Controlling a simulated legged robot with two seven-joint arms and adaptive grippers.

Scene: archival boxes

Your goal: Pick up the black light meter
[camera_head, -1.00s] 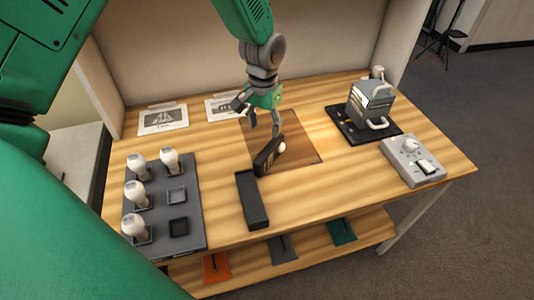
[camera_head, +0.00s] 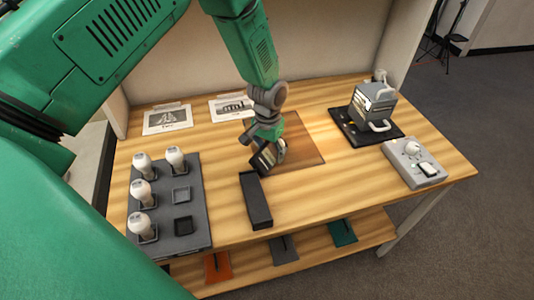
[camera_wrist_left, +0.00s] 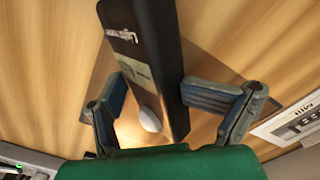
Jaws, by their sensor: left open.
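The black light meter (camera_head: 260,162) is at the front edge of the brown mat, partly hidden by my left gripper in the head view. In the left wrist view the meter (camera_wrist_left: 146,55) shows its label, a small greenish display and a white dome. My left gripper (camera_head: 266,154) is low over it. In the wrist view its open fingers (camera_wrist_left: 150,92) are on either side of the meter, near the dome end. A gap shows beside the left finger; whether the right finger touches the meter is unclear. My right gripper is not in view.
A long black tray (camera_head: 257,204) lies just in front of the meter. A grey rack (camera_head: 194,225) with several white bulbs stands left. A metal device on a black mat (camera_head: 345,124) and a grey control box (camera_head: 402,161) stand right. Two printed sheets lie behind.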

